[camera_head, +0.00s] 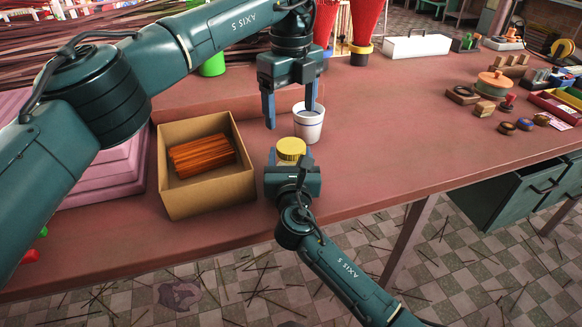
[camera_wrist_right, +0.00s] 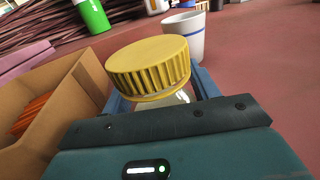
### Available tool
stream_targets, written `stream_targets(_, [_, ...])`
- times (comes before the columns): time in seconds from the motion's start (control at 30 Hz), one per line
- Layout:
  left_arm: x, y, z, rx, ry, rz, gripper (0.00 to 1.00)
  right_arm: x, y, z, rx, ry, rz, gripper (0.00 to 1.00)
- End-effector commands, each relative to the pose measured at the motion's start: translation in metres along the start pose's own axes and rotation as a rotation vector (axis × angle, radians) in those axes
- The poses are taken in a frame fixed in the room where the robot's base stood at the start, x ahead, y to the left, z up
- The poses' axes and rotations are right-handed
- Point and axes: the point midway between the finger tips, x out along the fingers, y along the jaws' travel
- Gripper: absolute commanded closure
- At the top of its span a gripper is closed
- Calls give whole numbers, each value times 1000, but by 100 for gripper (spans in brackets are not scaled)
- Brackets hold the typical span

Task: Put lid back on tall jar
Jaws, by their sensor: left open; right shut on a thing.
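A jar with clear walls shows in the right wrist view (camera_wrist_right: 178,98), upright between my right gripper's blue fingers. A ribbed yellow lid (camera_head: 291,148) covers its top; the lid also shows in the right wrist view (camera_wrist_right: 148,68). From here I cannot tell whether it is screwed down. My right gripper (camera_head: 288,160) is shut on the jar near the table's front edge, and hides most of its body. My left gripper (camera_head: 291,117) points down just above and behind the lid. Its fingers are apart with nothing between them.
A white cup (camera_head: 308,128) stands close behind the jar, beside my left gripper's right finger. A cardboard box (camera_head: 210,204) of orange-brown sticks stands left of the jar. The red table (camera_head: 400,130) is clear to the right, with stamps and trays farther off.

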Motion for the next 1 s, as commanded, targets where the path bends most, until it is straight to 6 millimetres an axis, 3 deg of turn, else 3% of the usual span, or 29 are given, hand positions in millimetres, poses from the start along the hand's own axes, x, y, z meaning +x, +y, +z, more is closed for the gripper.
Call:
stream_targets(0.37, [6, 0, 0, 1, 1, 0, 21, 0, 0, -1, 1, 1, 0, 100])
stream_targets(0.8, [68, 0, 0, 2, 2, 2, 21, 0, 0, -1, 1, 1, 0, 100])
stream_targets(1.0, [80, 0, 0, 2, 0, 0, 21, 0, 0, -1, 1, 1, 0, 100])
